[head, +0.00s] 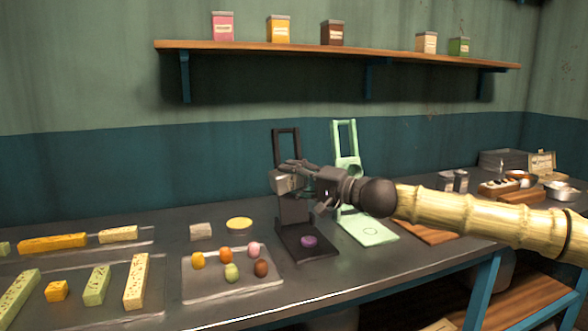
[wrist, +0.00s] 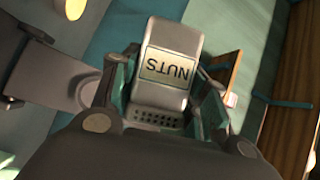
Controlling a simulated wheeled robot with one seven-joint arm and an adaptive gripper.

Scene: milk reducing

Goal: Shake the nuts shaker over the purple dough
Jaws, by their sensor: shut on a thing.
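My gripper (head: 301,180) is shut on the nuts shaker (head: 285,182), a grey metal container. In the wrist view the nuts shaker (wrist: 163,72) sits between the fingers, with its NUTS label upside down and a perforated end toward the camera. In the head view the shaker is tilted, held in the air in front of the dark press. The purple dough (head: 309,241) is a small round piece on the base of the dark press (head: 293,246), below and slightly right of the shaker. No falling nuts can be made out.
A light green press (head: 368,232) stands right of the dark one. A tray (head: 225,287) of colored dough balls is at left, with a yellow disc (head: 239,223) behind it. Bars lie farther left. A wall shelf (head: 330,52) holds several colored containers. Bowls (head: 560,190) stand far right.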

